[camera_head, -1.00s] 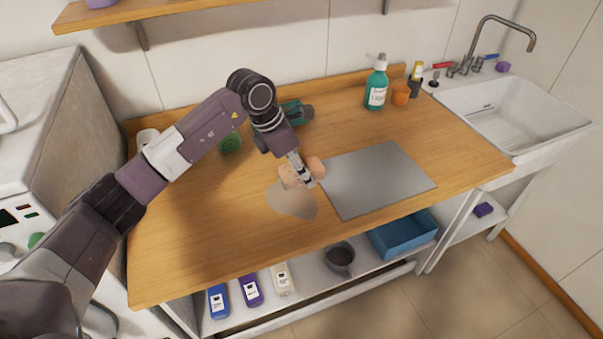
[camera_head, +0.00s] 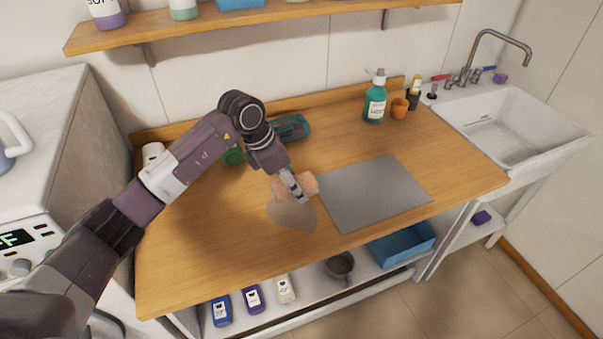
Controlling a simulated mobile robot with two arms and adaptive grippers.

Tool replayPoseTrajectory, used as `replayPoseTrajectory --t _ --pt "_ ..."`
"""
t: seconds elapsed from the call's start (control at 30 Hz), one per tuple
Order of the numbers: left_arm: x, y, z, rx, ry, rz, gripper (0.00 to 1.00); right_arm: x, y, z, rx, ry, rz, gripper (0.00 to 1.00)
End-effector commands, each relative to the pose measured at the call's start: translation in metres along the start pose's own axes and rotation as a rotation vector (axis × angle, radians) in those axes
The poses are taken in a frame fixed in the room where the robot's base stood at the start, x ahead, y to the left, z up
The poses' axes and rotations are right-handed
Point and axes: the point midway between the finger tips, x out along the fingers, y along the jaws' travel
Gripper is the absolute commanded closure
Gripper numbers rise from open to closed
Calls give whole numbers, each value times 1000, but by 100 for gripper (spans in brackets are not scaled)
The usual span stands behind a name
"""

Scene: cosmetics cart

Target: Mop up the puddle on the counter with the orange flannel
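The orange flannel (camera_head: 309,184) is a pale, crumpled cloth near the middle of the wooden counter (camera_head: 210,240). My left gripper (camera_head: 298,195) is on it, with its fingers closed and cloth showing on both sides of them. The puddle (camera_head: 291,217) is a greyish wet patch directly in front of the flannel. The flannel overlaps the puddle's far edge in the picture; whether it presses on the counter I cannot tell. My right gripper is not in view.
A grey board (camera_head: 375,192) lies just right of the flannel. The sink (camera_head: 515,130) is at right. A shelf (camera_head: 250,22) hangs above.

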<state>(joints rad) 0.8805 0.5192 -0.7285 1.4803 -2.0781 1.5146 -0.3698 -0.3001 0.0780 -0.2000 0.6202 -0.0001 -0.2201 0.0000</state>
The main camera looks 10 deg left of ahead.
Motion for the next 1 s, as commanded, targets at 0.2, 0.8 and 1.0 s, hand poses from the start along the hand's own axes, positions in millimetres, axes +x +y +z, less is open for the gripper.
replayPoseTrajectory --t 0.2,0.8,1.0 --pt "-12 -1 -25 -6 2 0 75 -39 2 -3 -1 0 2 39" --pt "20 0 -51 -7 5 6 75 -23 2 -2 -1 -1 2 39" --pt "38 1 -58 -6 4 7 75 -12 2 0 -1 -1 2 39"
